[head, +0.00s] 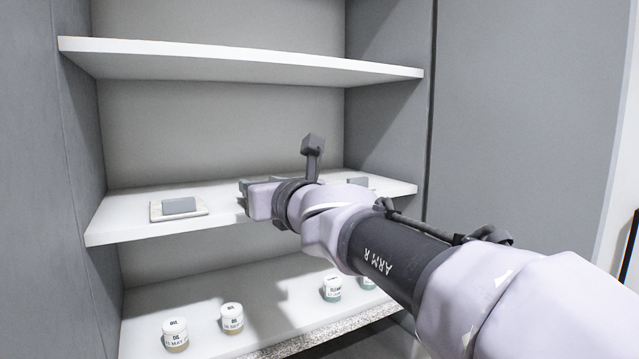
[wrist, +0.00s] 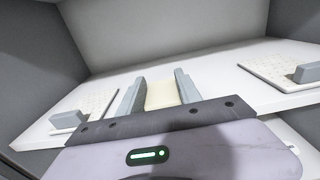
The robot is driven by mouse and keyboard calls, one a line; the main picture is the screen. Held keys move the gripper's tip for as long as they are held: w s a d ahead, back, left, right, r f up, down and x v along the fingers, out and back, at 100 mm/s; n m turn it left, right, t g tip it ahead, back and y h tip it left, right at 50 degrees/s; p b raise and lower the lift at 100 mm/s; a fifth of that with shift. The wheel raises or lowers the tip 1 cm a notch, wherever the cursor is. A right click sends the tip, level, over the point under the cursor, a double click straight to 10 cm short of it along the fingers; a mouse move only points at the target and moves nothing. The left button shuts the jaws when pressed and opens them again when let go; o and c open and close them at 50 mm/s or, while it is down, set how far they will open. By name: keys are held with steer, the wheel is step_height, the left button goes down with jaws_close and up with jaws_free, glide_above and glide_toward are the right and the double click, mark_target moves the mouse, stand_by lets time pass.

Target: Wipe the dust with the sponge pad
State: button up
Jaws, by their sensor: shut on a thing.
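My gripper (wrist: 160,78) is shut on a cream sponge pad (wrist: 162,96), which sits between its two grey fingers in the wrist view. In the head view my gripper (head: 250,188) reaches over the middle white shelf (head: 125,222), and my wrist hides the pad. Whether the pad touches the shelf I cannot tell. I cannot make out any distinct dust on the visible part of the middle shelf.
A pale dotted tray (head: 158,214) with a grey block (head: 179,205) lies left on the middle shelf. Another dotted tray (wrist: 268,67) with a grey block (wrist: 307,72) lies right. The upper shelf (head: 230,58) is bare. Several labelled jars (head: 232,318) stand on the lower shelf.

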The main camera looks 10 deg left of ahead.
steer(key=shift+w+d+f, duration=0.15)
steer(key=shift+w+d, duration=0.2)
steer(key=shift+d, duration=0.1)
steer(key=shift+w+d+p, duration=0.4)
steer(key=shift+w+d, duration=0.55)
steer(key=shift+d, duration=0.3)
steer(key=shift+w+d, duration=0.1)
steer(key=shift+w+d+p, duration=0.4)
steer(key=shift+w+d, duration=0.4)
steer(key=shift+d, duration=0.3)
steer(key=shift+w+d+p, duration=0.3)
steer(key=shift+w+d, duration=0.5)
steer(key=shift+d, duration=0.3)
steer(key=shift+w, duration=0.1)
